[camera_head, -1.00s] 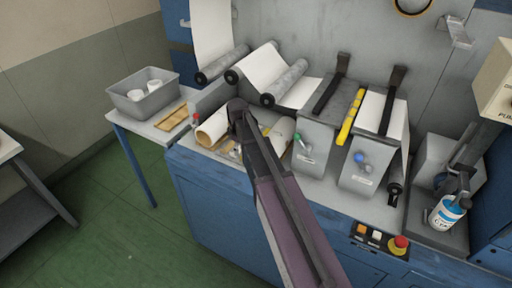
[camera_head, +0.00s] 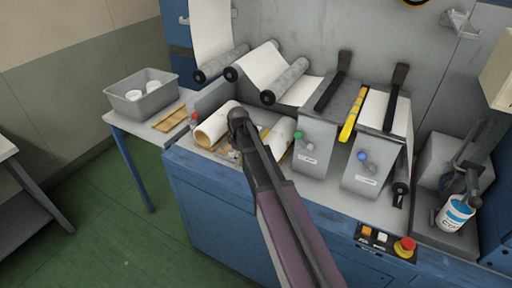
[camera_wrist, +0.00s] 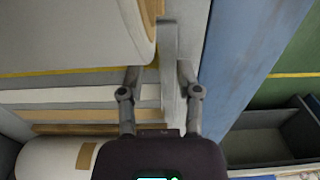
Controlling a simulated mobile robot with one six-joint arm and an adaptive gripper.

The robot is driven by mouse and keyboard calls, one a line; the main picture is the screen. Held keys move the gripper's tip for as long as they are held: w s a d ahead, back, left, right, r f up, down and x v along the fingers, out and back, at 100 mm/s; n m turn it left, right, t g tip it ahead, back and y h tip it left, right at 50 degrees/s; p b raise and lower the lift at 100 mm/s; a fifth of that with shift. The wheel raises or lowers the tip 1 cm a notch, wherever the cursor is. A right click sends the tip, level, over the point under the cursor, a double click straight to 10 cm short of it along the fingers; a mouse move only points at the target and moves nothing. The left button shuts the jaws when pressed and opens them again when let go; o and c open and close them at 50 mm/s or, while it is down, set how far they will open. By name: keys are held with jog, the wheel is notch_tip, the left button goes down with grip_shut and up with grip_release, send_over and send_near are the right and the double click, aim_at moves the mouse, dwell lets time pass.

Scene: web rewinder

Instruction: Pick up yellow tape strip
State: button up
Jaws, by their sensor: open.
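A yellow strip (camera_head: 352,114) with dark marks lies in the head view along the gap between two grey sloped plates on the machine. I cannot tell if it is tape. A thin yellow line (camera_wrist: 60,73) also shows in the wrist view, below a large roll; I cannot tell if it is the same thing. My gripper (camera_wrist: 158,74) is open in the wrist view, its fingers apart with a grey upright plate edge showing between and beyond them. In the head view my gripper is mostly hidden behind my arm, near the paper rolls, left of the yellow strip.
Paper rolls (camera_head: 217,124) lie on the machine's bench. A grey bin (camera_head: 141,92) with white rolls and a tan board (camera_head: 170,118) are on the side table. Handles with green and blue knobs stand at the plates. A red stop button (camera_head: 404,247) and a bottle (camera_head: 456,213) are right.

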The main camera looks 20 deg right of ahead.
grip_shut()
dwell(0.3)
jog(key=shift+r, duration=0.15)
notch_tip(320, 180, up, 28)
jog(key=p, duration=2.8)
jog(key=shift+f, duration=0.25)
